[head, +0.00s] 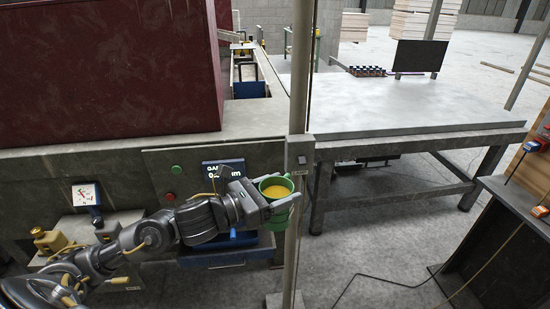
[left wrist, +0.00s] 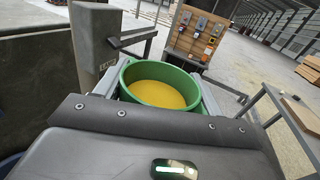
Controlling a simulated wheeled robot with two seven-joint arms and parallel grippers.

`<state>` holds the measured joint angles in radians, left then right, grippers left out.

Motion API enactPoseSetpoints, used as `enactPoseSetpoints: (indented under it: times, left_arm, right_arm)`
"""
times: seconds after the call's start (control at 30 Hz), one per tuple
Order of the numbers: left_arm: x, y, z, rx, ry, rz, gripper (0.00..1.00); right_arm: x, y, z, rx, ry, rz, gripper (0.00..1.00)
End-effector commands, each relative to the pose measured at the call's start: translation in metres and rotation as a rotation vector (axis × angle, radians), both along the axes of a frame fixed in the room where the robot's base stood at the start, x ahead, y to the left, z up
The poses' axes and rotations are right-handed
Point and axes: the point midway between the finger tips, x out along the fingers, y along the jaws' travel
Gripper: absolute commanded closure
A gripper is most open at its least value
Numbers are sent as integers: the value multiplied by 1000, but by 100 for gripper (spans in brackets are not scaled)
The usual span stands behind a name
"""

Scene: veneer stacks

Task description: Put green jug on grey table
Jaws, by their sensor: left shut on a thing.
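The green jug (head: 276,188) holds a yellow content and is in my left gripper (head: 280,190) in the head view. The gripper is shut on the jug, with a finger on either side of it. The jug looks upright, in front of the machine and close to a vertical post. It also shows in the left wrist view (left wrist: 160,88), between the fingers. The grey table (head: 400,98) stands to the right of the post, farther back, with a broad bare top. My right gripper is not in view.
The grey vertical post (head: 298,130) stands between the jug and the table. A row of small dark-and-red items (head: 367,71) and a dark panel (head: 420,56) are at the table's far edge. A dark bench (head: 520,205) is at the right. The table's middle is clear.

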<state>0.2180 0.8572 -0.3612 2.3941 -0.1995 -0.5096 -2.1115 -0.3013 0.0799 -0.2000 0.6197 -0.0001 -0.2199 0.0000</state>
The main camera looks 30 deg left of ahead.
Motion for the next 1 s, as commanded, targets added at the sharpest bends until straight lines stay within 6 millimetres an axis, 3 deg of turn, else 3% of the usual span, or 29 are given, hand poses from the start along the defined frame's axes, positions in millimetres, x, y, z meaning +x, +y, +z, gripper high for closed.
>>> enactPoseSetpoints:
  times: [0.03,0.1,0.4,0.6,1.0]
  left_arm:
    - [-7,-2,-24,-11,7,3,66]
    - [-16,-2,-45,-15,5,11,66]
    - [-45,2,-112,-6,0,61,66]
    - [-54,5,-129,2,-2,80,66]
    - [-55,4,-131,5,-4,81,66]
  right_arm:
    - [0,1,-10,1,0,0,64]
    - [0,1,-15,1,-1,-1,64]
    - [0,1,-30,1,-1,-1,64]
    - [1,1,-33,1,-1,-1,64]
    - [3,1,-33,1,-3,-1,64]
